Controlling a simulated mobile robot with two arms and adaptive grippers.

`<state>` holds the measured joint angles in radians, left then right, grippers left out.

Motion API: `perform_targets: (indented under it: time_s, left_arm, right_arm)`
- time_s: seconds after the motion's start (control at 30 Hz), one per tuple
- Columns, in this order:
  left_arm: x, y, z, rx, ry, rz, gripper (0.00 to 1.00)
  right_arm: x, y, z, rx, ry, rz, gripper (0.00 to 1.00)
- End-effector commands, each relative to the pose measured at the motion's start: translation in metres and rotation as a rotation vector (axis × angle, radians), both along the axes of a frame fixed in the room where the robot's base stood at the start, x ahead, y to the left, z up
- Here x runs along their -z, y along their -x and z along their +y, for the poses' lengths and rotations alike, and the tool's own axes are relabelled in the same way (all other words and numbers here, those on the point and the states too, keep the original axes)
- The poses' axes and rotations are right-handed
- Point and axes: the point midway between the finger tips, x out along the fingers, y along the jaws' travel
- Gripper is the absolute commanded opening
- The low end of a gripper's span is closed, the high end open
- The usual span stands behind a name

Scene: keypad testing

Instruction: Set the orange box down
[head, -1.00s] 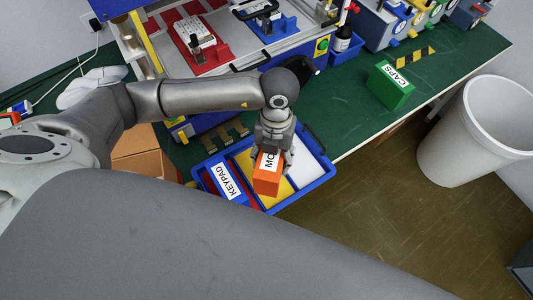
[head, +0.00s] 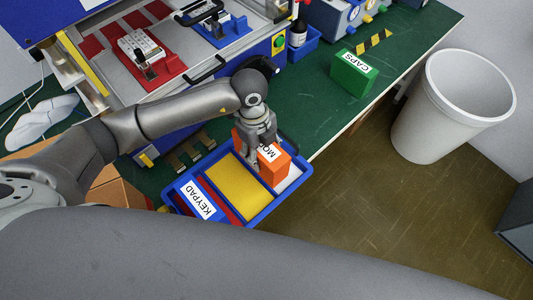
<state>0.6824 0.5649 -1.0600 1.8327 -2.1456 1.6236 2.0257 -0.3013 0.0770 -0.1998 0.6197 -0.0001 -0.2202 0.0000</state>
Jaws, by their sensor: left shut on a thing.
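The orange box (head: 274,168) with a white label, partly hidden, is in my left gripper (head: 262,152). The gripper comes down from above and is shut on it. The box is at the right part of a blue tray (head: 257,219), over the white compartment (head: 291,179). I cannot tell whether it touches the tray floor. The yellow compartment (head: 238,187) beside it is bare. My right gripper is not in view.
A green box labelled CAPS (head: 353,76) stands on the green table (head: 318,111). A test fixture (head: 143,97) with red and blue holders fills the back left. A small blue bin (head: 302,45) holds a bottle. A white waste bin (head: 437,125) stands on the floor at right.

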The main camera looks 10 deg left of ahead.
Motion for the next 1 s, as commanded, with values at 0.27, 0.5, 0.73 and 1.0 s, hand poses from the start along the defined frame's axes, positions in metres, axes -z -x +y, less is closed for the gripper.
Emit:
perform_targets:
  time_s: [0.27,0.5,0.73,1.0]
  left_arm:
    - [0.040,-0.033,-0.005,0.001,0.002,-0.001,0.22]
    - [0.053,-0.048,-0.006,0.002,0.001,-0.001,0.22]
    - [0.060,-0.053,-0.007,0.001,0.001,-0.001,0.22]
    - [0.092,-0.056,-0.007,0.001,0.000,0.001,0.22]
  right_arm:
    - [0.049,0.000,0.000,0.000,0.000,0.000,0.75]
    - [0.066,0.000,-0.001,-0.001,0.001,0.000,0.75]
    - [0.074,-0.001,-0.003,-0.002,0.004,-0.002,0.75]
    - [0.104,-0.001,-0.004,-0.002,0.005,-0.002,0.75]
